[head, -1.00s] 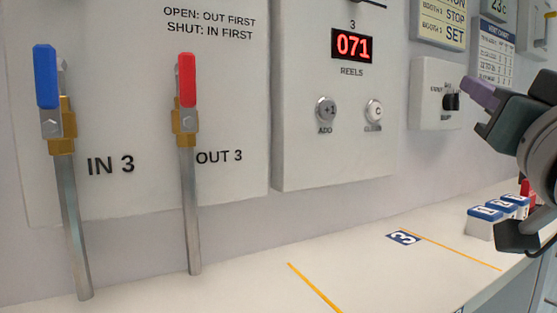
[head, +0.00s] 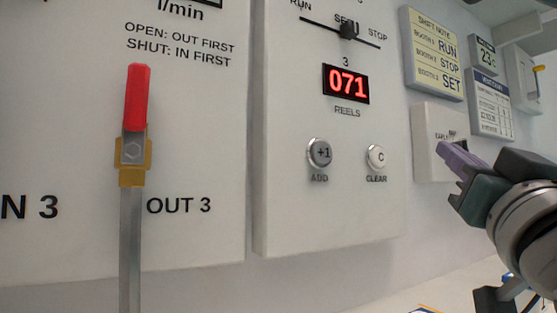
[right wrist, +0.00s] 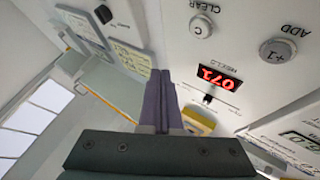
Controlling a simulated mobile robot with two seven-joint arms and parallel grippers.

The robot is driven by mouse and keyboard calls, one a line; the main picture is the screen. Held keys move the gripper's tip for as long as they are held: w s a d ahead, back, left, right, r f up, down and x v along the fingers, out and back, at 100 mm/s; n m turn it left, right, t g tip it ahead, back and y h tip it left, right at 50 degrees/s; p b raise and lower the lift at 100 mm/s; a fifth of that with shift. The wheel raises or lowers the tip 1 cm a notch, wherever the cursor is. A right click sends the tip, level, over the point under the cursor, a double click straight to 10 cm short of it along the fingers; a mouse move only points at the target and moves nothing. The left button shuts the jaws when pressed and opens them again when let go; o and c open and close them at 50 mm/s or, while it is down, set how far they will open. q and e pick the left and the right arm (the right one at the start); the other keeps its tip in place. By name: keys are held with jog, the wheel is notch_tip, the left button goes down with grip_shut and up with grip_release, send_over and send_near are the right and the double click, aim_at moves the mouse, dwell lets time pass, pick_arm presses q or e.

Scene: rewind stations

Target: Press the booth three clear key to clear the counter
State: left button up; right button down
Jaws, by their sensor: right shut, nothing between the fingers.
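The clear key (head: 377,157), a pale round button marked C, sits at the lower right of the booth three panel (head: 290,208). It also shows in the right wrist view (right wrist: 201,26). The red counter display (head: 346,84) above it reads 071. My right gripper (head: 445,150) is shut and empty, its purple fingers to the right of the clear key and apart from it. In the right wrist view the fingers (right wrist: 161,76) point toward the wall, beside the panel. My left gripper is out of view.
The +1 add key (head: 320,153) is left of the clear key. A run/stop slider (head: 348,31) is above the display. A red-handled OUT 3 valve (head: 137,98) stands at left. A switch box (head: 426,165) is behind my right fingers; notes hang above it.

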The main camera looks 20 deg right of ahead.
aim_at(379, 157)
jog(key=w+b, duration=0.1)
jog(key=w, duration=0.6)
jog(key=shift+w+a+b, duration=0.2)
jog(key=shift+a+b, duration=0.1)
jog(key=shift+b, duration=0.05)
dwell(0.7)
dwell(0.8)
jog(key=shift+w, duration=0.1)
jog(key=shift+w+b, duration=0.3)
jog(key=shift+w, duration=0.05)
